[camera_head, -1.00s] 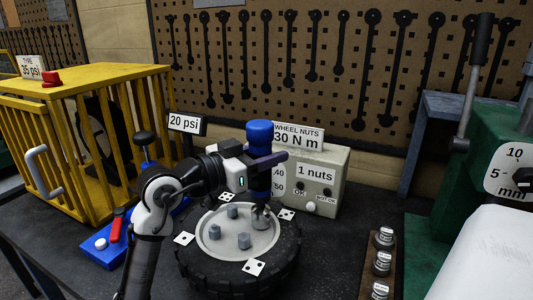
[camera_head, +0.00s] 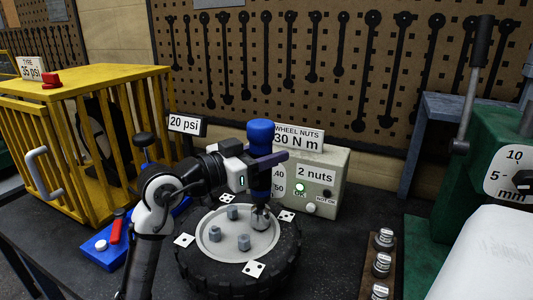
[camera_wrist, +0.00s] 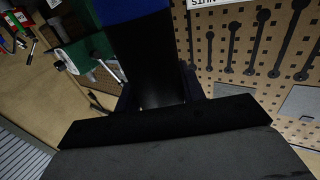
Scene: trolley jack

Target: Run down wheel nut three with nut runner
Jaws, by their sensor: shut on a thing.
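My gripper (camera_head: 262,164) is shut on the blue nut runner (camera_head: 259,134), which stands upright over the right side of the wheel. The nut runner's lower end (camera_head: 260,214) is at the right side of the pale hub and hides the nut spot under it. The wheel (camera_head: 238,263) lies flat, with several grey nuts (camera_head: 243,242) showing on its hub. The controller box (camera_head: 331,188) behind reads "2 nuts", with its OK lamp (camera_head: 300,188) lit green. In the wrist view, the dark and blue body of the nut runner (camera_wrist: 155,60) fills the upper middle.
Dotted white cards (camera_head: 254,268) lie around the tyre. A yellow cage (camera_head: 90,135) and a blue tool with a red lever (camera_head: 100,250) are at left. Small labelled weights (camera_head: 382,262) and a green machine (camera_head: 490,175) are at right. Bench between wheel and weights is clear.

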